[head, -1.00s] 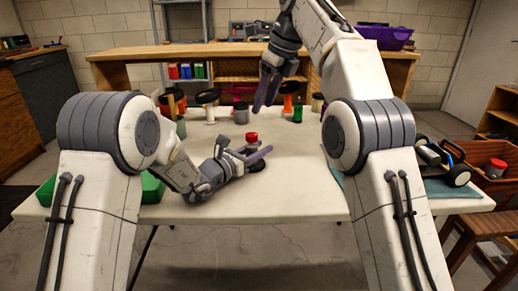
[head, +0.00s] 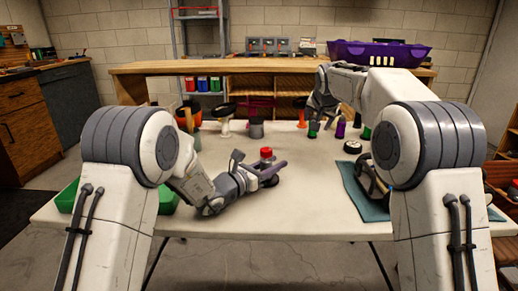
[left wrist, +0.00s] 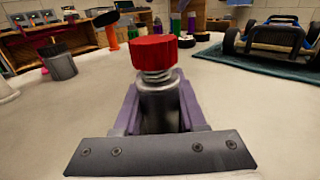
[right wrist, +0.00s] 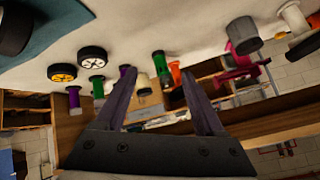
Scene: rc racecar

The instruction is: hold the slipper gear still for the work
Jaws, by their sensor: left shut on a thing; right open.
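The slipper gear appears to be the red ribbed piece (left wrist: 152,52) on a silver spring and dark cylinder in the left wrist view. In the head view its red top (head: 266,153) shows just above the near middle of the table. My left gripper (head: 272,173) is shut on this part, with its purple fingers on either side of the dark cylinder; the part stands upright. My right gripper (right wrist: 158,85) is open with nothing between its fingers. In the head view it is at the back right of the table, its fingertips hard to make out.
A blue and black car (left wrist: 270,38) sits on a teal mat (head: 352,186) at the right. Loose wheels (right wrist: 92,57), small coloured bottles and a grey cup (head: 256,128) stand along the back. A green bin (head: 167,202) is at the left.

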